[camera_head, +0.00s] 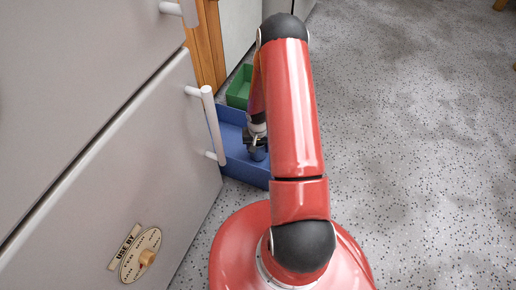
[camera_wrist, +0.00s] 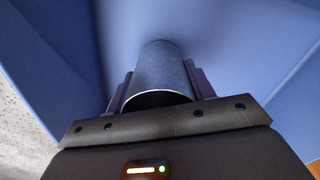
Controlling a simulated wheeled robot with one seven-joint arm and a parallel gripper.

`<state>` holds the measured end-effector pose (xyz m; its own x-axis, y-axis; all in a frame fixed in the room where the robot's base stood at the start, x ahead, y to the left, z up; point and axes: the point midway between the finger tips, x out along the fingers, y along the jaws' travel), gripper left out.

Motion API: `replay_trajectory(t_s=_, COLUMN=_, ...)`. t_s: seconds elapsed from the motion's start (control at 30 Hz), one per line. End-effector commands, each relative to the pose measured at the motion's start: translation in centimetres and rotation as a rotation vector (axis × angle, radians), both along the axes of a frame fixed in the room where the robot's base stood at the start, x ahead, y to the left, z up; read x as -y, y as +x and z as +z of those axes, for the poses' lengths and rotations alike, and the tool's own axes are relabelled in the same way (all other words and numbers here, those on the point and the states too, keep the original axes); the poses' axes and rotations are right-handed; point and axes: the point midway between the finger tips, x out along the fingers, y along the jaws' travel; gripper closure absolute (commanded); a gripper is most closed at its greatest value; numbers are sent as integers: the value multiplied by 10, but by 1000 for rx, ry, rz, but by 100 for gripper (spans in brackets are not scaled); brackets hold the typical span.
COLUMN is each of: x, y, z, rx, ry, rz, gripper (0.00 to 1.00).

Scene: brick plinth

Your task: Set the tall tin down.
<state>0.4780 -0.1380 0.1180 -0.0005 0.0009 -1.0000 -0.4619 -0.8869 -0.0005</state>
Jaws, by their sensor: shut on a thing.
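The tall tin (camera_wrist: 160,72) is a dark blue-grey cylinder in the wrist view, with a pale rim at its near end. My gripper (camera_wrist: 158,88) is shut on it, with one dark finger on each side. Beyond the tin is the blue inside of the blue bin (camera_head: 236,169). In the head view my gripper (camera_head: 256,143) is over or within this bin, beside the cabinet. The tin shows there only as a small dark shape (camera_head: 258,154). I cannot tell whether its far end touches the bin floor.
A green bin (camera_head: 239,88) stands just behind the blue one. A grey cabinet front with white handles (camera_head: 213,125) is close on the left and partly hides the blue bin. The speckled floor (camera_head: 420,150) on the right is clear.

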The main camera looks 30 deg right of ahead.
Motion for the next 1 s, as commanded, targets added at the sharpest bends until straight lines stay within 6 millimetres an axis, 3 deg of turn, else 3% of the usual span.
replay_trajectory(t_s=0.37, x=0, y=0, z=-7, rx=1, ry=0, rz=0, gripper=69)
replay_trajectory(t_s=0.4, x=0, y=0, z=-5, rx=1, ry=0, rz=0, gripper=43)
replay_trajectory(t_s=0.53, x=0, y=0, z=-5, rx=1, ry=0, rz=0, gripper=26)
replay_trajectory(t_s=0.83, x=0, y=0, z=-3, rx=1, ry=0, rz=0, gripper=25)
replay_trajectory(t_s=1.0, x=1, y=1, z=15, rx=3, ry=-1, rz=0, gripper=25)
